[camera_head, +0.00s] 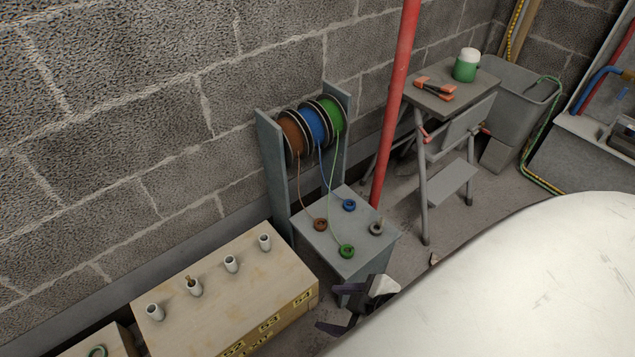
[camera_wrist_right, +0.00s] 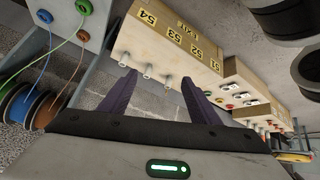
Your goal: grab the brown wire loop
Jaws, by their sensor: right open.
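The brown wire loop (camera_head: 320,224) lies on the top of the grey reel stand (camera_head: 378,248), toward its left edge. A thin brown wire runs from it up to the brown reel (camera_head: 293,135). The loop also shows at the upper left of the right wrist view (camera_wrist_right: 83,36). My right gripper (camera_head: 335,312) is open and empty, low in front of the stand and apart from the loop. Its two dark fingers (camera_wrist_right: 158,80) point at the numbered box in the wrist view. My left gripper is not in view.
A blue loop (camera_head: 349,205), a green loop (camera_head: 346,251) and a grey ring (camera_head: 376,228) share the stand top. A wooden box with white tubes (camera_head: 231,263) stands left of it. A red pipe (camera_head: 396,100) rises behind.

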